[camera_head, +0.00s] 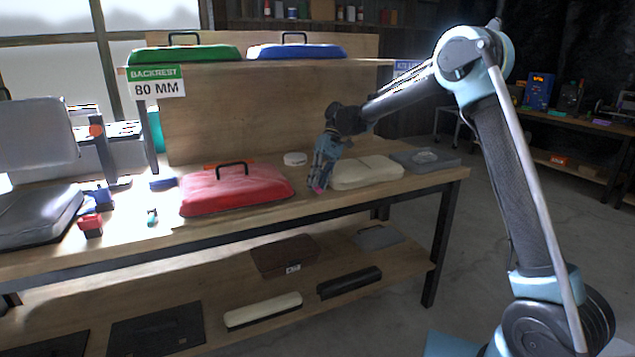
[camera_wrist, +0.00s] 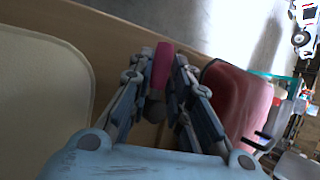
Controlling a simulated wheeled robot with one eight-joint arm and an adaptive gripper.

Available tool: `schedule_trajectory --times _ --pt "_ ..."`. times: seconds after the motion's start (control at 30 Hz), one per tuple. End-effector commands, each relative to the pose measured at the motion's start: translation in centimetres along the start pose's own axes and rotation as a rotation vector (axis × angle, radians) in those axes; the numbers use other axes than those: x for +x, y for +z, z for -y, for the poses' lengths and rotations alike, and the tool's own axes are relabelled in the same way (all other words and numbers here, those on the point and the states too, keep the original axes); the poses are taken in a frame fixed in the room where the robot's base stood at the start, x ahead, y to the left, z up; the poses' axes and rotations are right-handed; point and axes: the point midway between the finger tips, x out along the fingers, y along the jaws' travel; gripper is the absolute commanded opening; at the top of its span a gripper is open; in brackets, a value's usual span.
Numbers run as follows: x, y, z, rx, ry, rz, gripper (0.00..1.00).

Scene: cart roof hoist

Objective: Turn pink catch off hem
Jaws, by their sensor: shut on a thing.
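The pink catch (camera_wrist: 162,64) shows between my gripper's fingertips in the wrist view, its far end sticking out past them. My gripper (camera_wrist: 165,88) is shut on it, with a finger on each side. In the head view my gripper (camera_head: 321,182) points down at the bench between the red cover (camera_head: 232,194) and the cream pad (camera_head: 366,173). Only a small bit of pink shows at its tip there. I cannot make out a hem, or whether the catch touches one.
The wooden bench (camera_head: 150,236) has a lower shelf with several dark and cream pads. Green (camera_head: 184,54) and blue (camera_head: 296,51) covers lie on the raised shelf behind. A grey pad (camera_head: 425,160) lies at the bench's right end.

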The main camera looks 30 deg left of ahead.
Motion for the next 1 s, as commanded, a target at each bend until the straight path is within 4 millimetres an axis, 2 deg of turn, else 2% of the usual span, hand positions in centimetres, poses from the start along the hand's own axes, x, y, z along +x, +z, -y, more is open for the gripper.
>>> schedule_trajectory --times 0.07,0.47,0.63,1.0 --pt "-0.4 -0.2 -0.2 0.005 -0.001 -0.008 0.26" --pt "-0.7 -0.1 -0.1 0.003 0.001 -0.003 0.26" --pt "-2.8 -0.1 -0.2 0.003 0.001 -0.003 0.26" --pt "-9.8 -0.1 -0.3 0.005 0.0 -0.005 0.26"
